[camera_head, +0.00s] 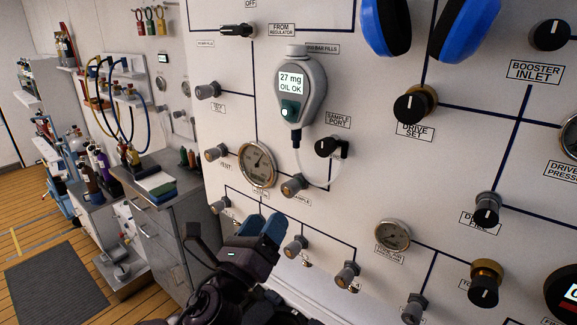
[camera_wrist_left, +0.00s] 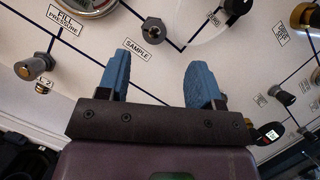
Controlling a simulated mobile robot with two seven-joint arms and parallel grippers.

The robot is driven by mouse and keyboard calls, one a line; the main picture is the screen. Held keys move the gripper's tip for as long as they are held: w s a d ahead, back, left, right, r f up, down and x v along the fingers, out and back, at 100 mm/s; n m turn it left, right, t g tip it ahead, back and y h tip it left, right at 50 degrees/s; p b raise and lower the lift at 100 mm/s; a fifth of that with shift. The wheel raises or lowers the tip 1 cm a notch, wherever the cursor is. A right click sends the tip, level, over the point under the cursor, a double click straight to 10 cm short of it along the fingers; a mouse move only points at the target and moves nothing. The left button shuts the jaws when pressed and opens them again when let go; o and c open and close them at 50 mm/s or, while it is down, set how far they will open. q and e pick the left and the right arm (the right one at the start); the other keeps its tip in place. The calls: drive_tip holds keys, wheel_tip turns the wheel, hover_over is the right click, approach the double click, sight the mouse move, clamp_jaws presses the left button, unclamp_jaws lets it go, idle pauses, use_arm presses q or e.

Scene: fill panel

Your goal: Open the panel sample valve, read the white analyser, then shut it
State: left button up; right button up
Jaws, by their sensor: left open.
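The sample valve is a grey knob (camera_head: 292,186) on the white panel, with the SAMPLE label just below it. It also shows in the left wrist view as a dark knob (camera_wrist_left: 153,28), beyond my fingertips. The analyser (camera_head: 302,88) is a pale rounded unit on the upper panel; its screen reads "27 mg OIL OK". A clear tube runs between its lower end, the sample port and the sample valve area. My left gripper (camera_head: 258,226) is open, its two blue fingers below and left of the sample valve, apart from it. In the left wrist view the gap between the fingers (camera_wrist_left: 160,78) is empty. My right gripper is not in view.
A round gauge (camera_head: 257,165) sits just left of the sample valve. A row of grey knobs, one of them (camera_head: 296,246) close to my fingers, lies below. A black sample port knob (camera_head: 326,147) is above right. A grey cabinet (camera_head: 170,230) stands left of the panel.

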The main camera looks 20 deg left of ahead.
sight(287, 190)
use_arm(q)
wheel_tip(287, 190, up, 4)
drive_tip(key=a+n+g+h, duration=0.2)
drive_tip(key=n, duration=1.1)
drive_tip(key=w+d+n+g+p, duration=0.1)
drive_tip(key=w+n, duration=0.2)
drive_tip(key=n, duration=0.2)
drive_tip(key=w+d+f+n, duration=0.1)
drive_tip(key=w+n, duration=0.2)
drive_tip(key=n, duration=0.3)
drive_tip(key=w+d+n+g+p, duration=0.1)
drive_tip(key=w+n, duration=0.2)
drive_tip(key=n, duration=0.2)
drive_tip(key=shift+w+d+f+n+g+p, duration=0.1)
drive_tip(key=shift+d+f+n+g+p, duration=0.1)
drive_tip(key=shift+f+n+g+p, duration=0.15)
drive_tip(key=shift+r, duration=0.1)
drive_tip(key=shift+c, duration=0.2)
